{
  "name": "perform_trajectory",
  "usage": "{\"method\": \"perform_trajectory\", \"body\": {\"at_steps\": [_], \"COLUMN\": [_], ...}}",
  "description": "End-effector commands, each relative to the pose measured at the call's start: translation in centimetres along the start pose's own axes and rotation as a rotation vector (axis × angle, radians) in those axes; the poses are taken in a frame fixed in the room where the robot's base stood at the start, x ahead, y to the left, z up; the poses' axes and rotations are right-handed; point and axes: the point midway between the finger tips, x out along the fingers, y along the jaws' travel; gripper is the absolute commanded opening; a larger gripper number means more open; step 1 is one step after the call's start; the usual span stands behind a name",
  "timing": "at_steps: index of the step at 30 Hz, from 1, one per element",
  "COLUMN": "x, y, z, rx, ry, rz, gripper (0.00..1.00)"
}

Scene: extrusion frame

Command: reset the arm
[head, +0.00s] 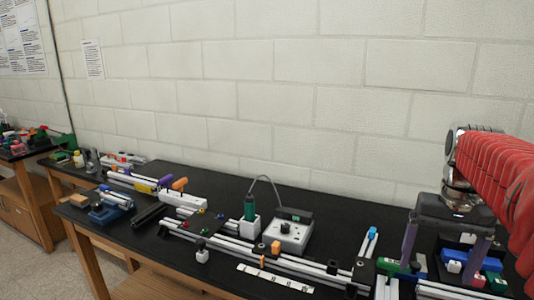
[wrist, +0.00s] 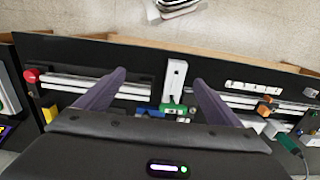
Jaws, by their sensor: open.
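My gripper (head: 438,270) is at the right of the head view, pointing down over the right part of the black bench (head: 140,180). Its two purple-grey fingers are spread wide apart with nothing held between them. In the wrist view, my gripper (wrist: 160,76) also shows open. A white upright piece (wrist: 175,76) with a green base (wrist: 174,108) lies in the view between the fingers. Whether a finger touches anything below is not clear. My red-covered arm comes in from the right edge of the head view.
Aluminium rails (head: 250,250) run along the bench. A grey control box (head: 290,233) and a green-handled tool (head: 249,208) in a white holder stand mid-bench, joined by a cable. A blue tray (head: 458,255) with small blocks is by the gripper. A red knob (wrist: 31,76) is at the wrist view's left.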

Motion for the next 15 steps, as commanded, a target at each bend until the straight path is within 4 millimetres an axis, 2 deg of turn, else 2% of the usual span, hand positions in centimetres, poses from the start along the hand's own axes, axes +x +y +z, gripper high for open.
{"method": "perform_trajectory", "body": {"at_steps": [4, 6, 15], "x": [0.0, 0.0, 3.0], "y": [0.0, 0.0, 0.1], "z": [0.0, -0.8, -0.7], "rx": [0.001, 0.004, 0.012], "ry": [0.000, 0.029, 0.065], "rz": [0.000, 0.001, 0.002], "gripper": [0.88, 0.88, 0.88]}}
